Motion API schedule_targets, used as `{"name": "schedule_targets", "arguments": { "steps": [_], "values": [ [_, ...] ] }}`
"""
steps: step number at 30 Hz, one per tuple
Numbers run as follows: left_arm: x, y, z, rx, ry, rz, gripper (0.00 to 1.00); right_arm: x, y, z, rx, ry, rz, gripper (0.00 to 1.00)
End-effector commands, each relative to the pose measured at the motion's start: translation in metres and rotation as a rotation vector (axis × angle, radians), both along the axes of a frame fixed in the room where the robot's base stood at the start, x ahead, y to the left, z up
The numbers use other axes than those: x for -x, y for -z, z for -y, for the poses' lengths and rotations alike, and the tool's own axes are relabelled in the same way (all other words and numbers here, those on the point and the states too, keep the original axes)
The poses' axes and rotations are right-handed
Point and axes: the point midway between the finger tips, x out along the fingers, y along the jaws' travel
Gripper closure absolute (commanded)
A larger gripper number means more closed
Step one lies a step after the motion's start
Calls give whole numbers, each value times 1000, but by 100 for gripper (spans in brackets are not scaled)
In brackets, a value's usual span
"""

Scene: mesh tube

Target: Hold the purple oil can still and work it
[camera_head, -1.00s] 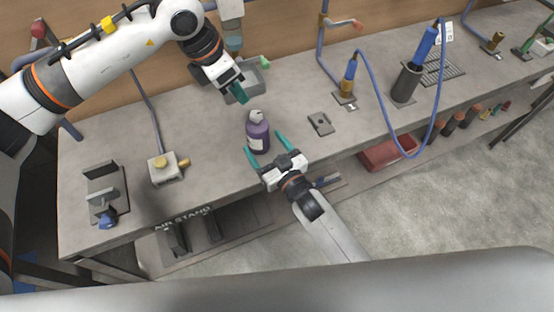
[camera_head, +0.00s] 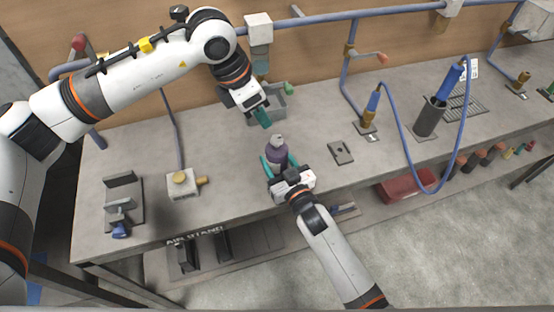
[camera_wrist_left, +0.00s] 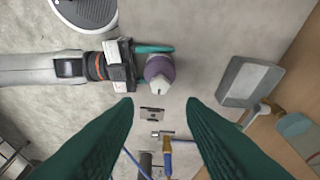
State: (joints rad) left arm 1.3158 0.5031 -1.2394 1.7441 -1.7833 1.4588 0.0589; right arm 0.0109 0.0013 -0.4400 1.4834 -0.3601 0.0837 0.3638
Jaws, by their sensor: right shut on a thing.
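The purple oil can (camera_head: 277,154) stands upright on the grey workbench, with a pale grey top; it also shows from above in the left wrist view (camera_wrist_left: 160,72). My right gripper (camera_head: 279,162) is shut on the can's body from the front, one teal finger on each side. My left gripper (camera_head: 264,118) is in the air above and behind the can, apart from it. In the left wrist view its two green fingers (camera_wrist_left: 160,102) are spread wide with nothing between them. The can's lower front is partly hidden by my right gripper.
A valve block (camera_head: 183,184) and a metal stand (camera_head: 123,203) are at the left. A blue-handled tool in a dark cup (camera_head: 429,118) is at the right.

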Motion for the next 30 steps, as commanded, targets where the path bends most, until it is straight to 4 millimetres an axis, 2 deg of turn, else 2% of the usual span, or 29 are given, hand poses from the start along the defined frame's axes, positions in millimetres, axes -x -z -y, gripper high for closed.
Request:
{"name": "schedule_targets", "arguments": {
  "steps": [2,5,8,13,18,23,30],
  "values": [
    [1,1,1,6,-4,-5,52,0,0,0,0,0,0,78],
    [6,7,6,55,-38,-47,52,0,0,0,0,0,0,78],
    [18,20,18,170,-127,-155,52,0,0,0,0,0,0,78],
    [45,39,43,471,-419,-495,52,0,0,0,0,0,0,78],
    [59,47,50,751,-780,-919,52,0,0,0,0,0,-1,78],
    [59,57,34,960,-1138,-1352,52,0,0,0,0,0,-1,78],
    [49,86,-20,1182,-1604,-1949,52,0,0,0,0,0,-1,78]
  ]
}}
